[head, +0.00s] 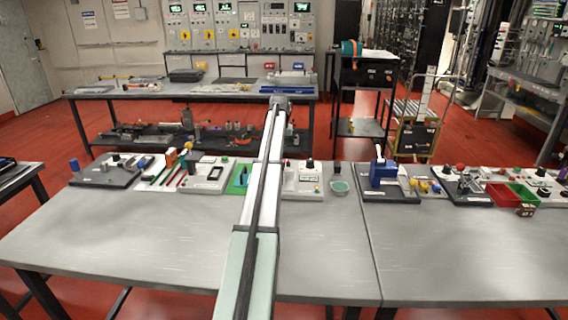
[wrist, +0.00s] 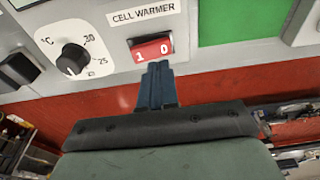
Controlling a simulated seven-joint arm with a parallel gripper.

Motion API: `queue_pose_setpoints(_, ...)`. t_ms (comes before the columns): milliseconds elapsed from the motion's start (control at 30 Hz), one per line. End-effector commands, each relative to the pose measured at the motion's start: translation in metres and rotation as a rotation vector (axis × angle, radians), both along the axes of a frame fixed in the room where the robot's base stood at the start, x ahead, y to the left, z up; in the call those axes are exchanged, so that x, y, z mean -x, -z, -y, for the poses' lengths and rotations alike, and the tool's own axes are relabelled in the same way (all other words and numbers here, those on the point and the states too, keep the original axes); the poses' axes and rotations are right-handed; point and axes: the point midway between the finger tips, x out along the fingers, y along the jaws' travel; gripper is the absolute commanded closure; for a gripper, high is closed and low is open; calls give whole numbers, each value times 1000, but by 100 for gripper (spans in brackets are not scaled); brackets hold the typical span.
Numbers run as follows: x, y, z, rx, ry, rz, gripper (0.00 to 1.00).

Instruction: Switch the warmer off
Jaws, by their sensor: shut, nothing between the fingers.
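The cell warmer is a pale panel (wrist: 105,22) across the top of the wrist view, with a "CELL WARMER" label. Its red rocker switch (wrist: 152,48) has a 1 at the left and a 0 at the right. I cannot tell which side is pressed in. A black dial (wrist: 73,58) with a temperature scale is left of the switch. In the head view, my arm hides the gripper.
A green surface (wrist: 240,18) is right of the warmer panel in the wrist view. The table's front is clear.

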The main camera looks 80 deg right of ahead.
Motion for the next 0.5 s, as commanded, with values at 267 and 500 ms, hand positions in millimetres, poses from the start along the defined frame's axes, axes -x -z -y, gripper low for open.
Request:
queue_pose_setpoints(267, 0, -18, 0, 0, 0, 0, 100)
queue_pose_setpoints(500, 0, -34, 0, 1, 0, 0, 100)
